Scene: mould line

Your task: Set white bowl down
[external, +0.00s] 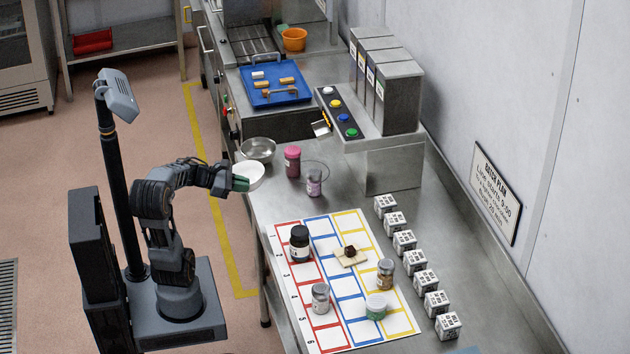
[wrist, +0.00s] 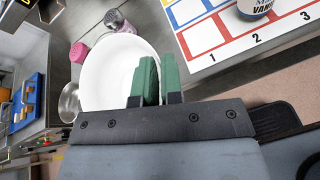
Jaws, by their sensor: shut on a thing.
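The white bowl (external: 252,171) is at the left edge of the steel counter, just below the metal bowl in the external view. My gripper (external: 241,183), with green fingers, is shut on the near rim of the white bowl. In the wrist view the white bowl (wrist: 108,70) opens toward the camera, and the green fingers of my gripper (wrist: 159,62) pinch its rim. The bowl looks empty. I cannot tell whether its base touches the counter or hangs slightly above it.
Close by are a metal bowl (external: 258,148), a pink-red jar (external: 292,161) and a purple-labelled jar (external: 314,183). A grid mat (external: 320,332) holds several jars. White cubes (external: 404,242) line the wall side. A blue tray (external: 290,97) lies farther back.

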